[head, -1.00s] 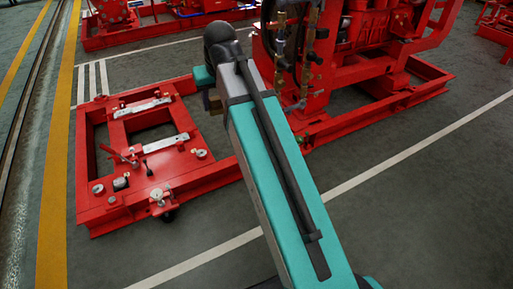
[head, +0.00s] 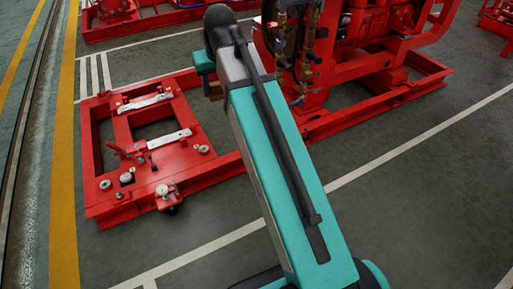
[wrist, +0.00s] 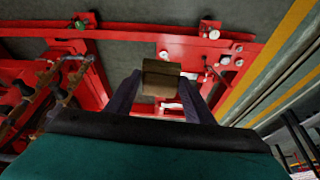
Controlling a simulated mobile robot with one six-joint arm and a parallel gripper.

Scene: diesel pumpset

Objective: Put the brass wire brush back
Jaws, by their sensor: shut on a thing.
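The brass wire brush (wrist: 161,77) shows in the wrist view as a brown-tan block between my fingertips; its bristles cannot be made out. My gripper (wrist: 162,86) is shut on it, with one dark finger on each side. In the head view my arm reaches up and away. A small brownish piece, likely the brush, shows below the arm's far end, and the fingers are mostly hidden there. The place where the brush belongs cannot be told from these views.
A low red skid frame (head: 98,198) with two pale metal plates and several small fittings lies left of my arm. A red engine set (head: 367,47) with brass valves stands to the right. Open grey floor with white lines (head: 420,200) lies at the right front.

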